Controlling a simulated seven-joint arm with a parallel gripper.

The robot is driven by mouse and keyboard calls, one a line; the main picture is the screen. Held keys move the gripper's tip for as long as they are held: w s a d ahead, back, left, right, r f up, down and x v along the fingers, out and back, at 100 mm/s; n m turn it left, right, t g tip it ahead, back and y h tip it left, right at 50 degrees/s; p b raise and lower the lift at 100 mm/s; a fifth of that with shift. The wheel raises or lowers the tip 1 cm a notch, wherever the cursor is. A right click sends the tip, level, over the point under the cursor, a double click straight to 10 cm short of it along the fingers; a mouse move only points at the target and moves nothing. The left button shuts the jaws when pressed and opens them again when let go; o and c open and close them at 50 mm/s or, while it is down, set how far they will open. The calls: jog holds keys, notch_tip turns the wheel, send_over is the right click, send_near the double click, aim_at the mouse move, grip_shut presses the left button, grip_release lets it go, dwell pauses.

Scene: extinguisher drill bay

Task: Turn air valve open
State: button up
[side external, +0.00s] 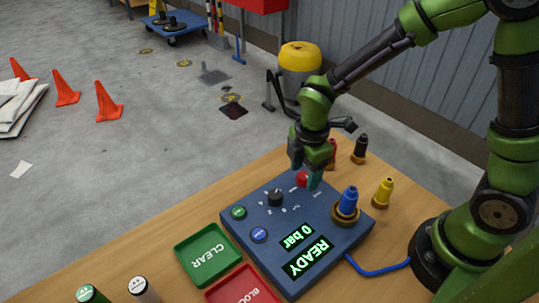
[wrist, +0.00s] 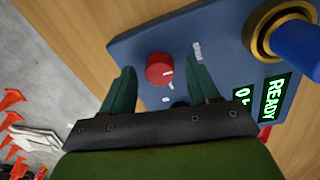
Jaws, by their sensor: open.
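The red knob (side external: 302,179), the likely air valve, sits on the dark blue panel (side external: 325,236) near its far edge. In the wrist view the red knob (wrist: 160,68) carries a white mark and has small white labels beside it. My gripper (side external: 306,175) is open over the knob. In the wrist view the fingers of my gripper (wrist: 162,78) stand apart on either side of the knob, with visible gaps and no clear contact. The fingers partly hide the knob in the side view. The panel display (side external: 305,257) reads "0 bar" and "READY".
A black knob (side external: 275,198), green button (side external: 239,212) and blue button (side external: 259,235) share the panel. A blue fitting (side external: 347,199) stands upright in a brass ring at right. Yellow (side external: 383,192) and black (side external: 360,149) fittings stand behind. A green CLEAR tray (side external: 207,254) lies at left.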

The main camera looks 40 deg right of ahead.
jog(key=shift+f, duration=0.25)
jog(key=c, duration=1)
jog(key=shift+c, duration=0.2)
